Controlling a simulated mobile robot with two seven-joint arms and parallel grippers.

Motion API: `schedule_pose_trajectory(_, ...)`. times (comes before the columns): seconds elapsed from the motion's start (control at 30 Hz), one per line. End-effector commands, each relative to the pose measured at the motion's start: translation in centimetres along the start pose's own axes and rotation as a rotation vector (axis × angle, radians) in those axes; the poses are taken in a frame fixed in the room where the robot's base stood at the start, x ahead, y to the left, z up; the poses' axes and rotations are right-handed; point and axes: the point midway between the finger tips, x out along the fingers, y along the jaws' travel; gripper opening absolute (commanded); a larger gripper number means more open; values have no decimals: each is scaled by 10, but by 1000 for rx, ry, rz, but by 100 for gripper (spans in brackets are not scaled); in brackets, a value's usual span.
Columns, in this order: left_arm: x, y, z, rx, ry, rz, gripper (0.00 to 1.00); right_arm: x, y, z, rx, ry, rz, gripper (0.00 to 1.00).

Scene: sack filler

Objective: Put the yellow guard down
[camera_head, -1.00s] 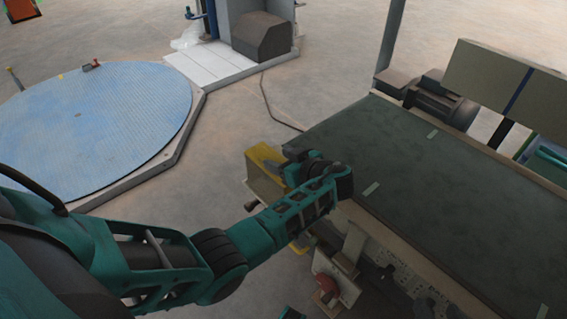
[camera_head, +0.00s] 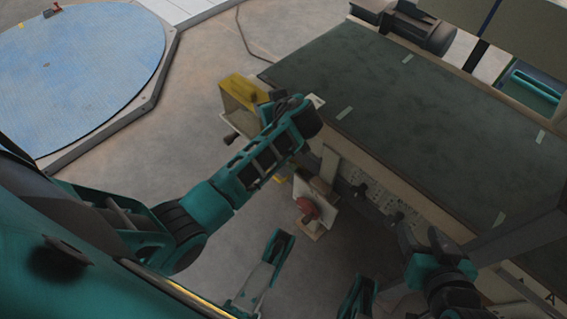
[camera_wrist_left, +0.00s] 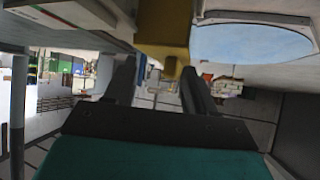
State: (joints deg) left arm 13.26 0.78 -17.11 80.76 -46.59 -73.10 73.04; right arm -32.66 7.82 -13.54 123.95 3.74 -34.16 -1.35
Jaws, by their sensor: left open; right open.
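The yellow guard (camera_head: 238,88) sits at the near left corner of the dark green-topped table, beside my left wrist. In the left wrist view a yellow part (camera_wrist_left: 163,28) hangs down in front of my left gripper (camera_wrist_left: 158,70), whose two dark fingers stand apart on either side of its lower tip. I cannot tell whether they touch it. The left fingers are hidden in the head view. My right gripper (camera_head: 322,262) is open and empty, low in the head view, in front of the table and well apart from the guard.
A round blue platform (camera_head: 80,75) lies on the floor at the left. Floor between is clear.

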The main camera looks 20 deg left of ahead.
Motion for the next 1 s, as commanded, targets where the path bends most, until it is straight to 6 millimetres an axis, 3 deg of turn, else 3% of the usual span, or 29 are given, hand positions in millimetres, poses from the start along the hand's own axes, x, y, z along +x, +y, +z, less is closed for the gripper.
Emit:
schedule_pose_trajectory(0.2, -70, -1, 21, 189, -67, 410, 55, -1, 0, 2, 1, -5, -1, 52)
schedule_pose_trajectory(0.4, -134, -30, 81, 470, -77, 766, 55, -1, -1, 2, 1, -6, -1, 52)
schedule_pose_trajectory(0.5, -159, -44, 99, 545, -52, 878, 55, -1, -1, 2, 1, -6, -1, 52)
schedule_pose_trajectory(0.7, -184, -58, 109, 603, -6, 975, 55, -1, 0, 2, 1, -5, -1, 52)
schedule_pose_trajectory(1.0, -186, -59, 110, 609, -2, 981, 55, 1, 0, -3, -2, 4, 0, 52)
